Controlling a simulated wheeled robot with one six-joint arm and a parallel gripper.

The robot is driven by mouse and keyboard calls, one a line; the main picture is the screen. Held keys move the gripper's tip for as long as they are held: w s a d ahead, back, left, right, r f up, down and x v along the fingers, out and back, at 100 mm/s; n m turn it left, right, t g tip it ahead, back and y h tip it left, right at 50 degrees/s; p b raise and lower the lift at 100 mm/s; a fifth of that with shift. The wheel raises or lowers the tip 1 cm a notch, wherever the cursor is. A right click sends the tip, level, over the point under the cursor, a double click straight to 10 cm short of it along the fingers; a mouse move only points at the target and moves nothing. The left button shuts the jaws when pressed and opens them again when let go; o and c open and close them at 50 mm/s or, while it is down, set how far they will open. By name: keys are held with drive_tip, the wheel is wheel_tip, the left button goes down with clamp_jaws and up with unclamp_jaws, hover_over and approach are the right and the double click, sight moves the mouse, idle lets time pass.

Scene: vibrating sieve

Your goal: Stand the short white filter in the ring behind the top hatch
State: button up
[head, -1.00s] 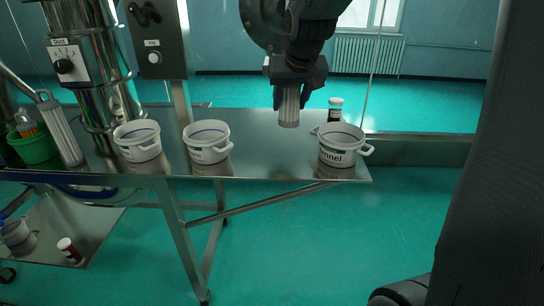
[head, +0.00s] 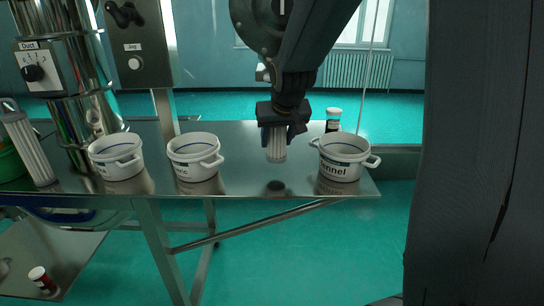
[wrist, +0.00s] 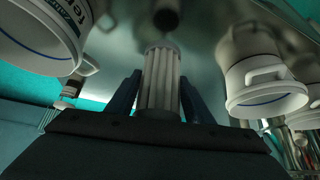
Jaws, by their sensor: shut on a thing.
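The short white filter (head: 276,146) is a ribbed white cylinder. My gripper (head: 277,128) is shut on it and holds it upright, above the steel table (head: 240,140) between two white buckets. The wrist view shows the filter (wrist: 161,80) between my blue-grey fingers (wrist: 158,98), with its reflection on the table beyond. The tall machine (head: 75,90) with the "Duct" dial box stands at the left, partly cut off by the picture's edge. I cannot make out the top hatch or the ring in these frames.
White buckets (head: 115,156), (head: 195,157) and a "fennel" bucket (head: 343,157) line the table's front. A dark jar with a white lid (head: 333,118) stands behind the right one. A tall filter (head: 28,145) leans at the left. A grey control box (head: 136,45) stands beside the machine.

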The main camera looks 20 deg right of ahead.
sight(277, 153)
drive_tip(key=shift+d+f, duration=0.15)
drive_tip(key=shift+f, duration=2.25)
drive_tip(key=shift+f, duration=0.2)
drive_tip(key=o, duration=1.1)
drive_tip(key=shift+o, duration=0.2)
drive_tip(key=shift+r, duration=0.2)
